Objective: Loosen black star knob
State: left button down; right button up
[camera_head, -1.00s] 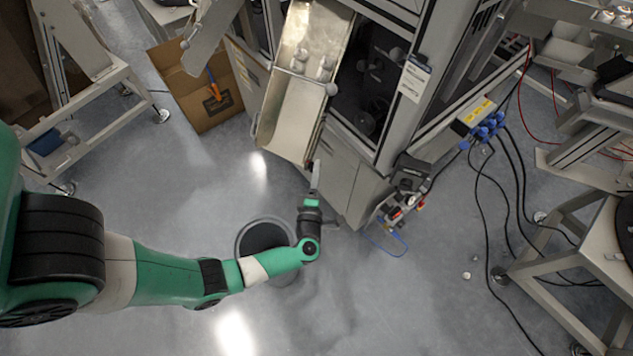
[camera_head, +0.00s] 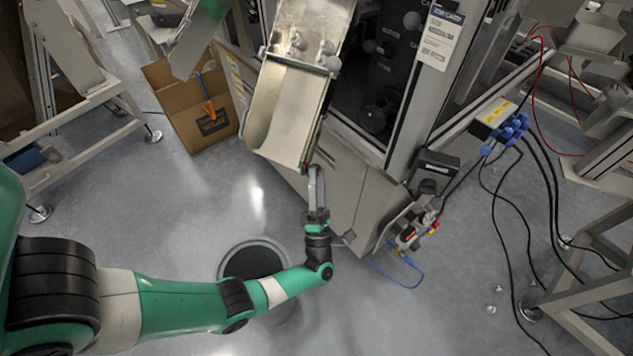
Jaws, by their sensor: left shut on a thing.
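My left gripper (camera_head: 315,183) points up the picture at the lower right corner of the metal chute (camera_head: 276,118). Its fingers are shut, with their tips at the chute's side edge. They are shut on a small part there, which the fingers mostly hide. I take this part for the black star knob, but its star shape cannot be made out. The chute slopes down from the machine and holds a few small pale pieces near its top. My right gripper is not in view.
A machine cabinet (camera_head: 352,195) stands right beside my gripper. A round dark bin (camera_head: 250,262) stands on the floor under my left forearm. A cardboard box (camera_head: 190,112) is left of the chute. Cables and a blue plug strip (camera_head: 507,132) lie at the right.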

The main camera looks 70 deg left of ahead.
pick_arm(q)
jog(key=shift+n+g+y, duration=0.5)
jog(key=shift+n+y, duration=0.2)
jog(key=shift+n, duration=0.2)
jog(key=shift+c, duration=1.7)
grip_release()
jog(key=shift+a, duration=0.1)
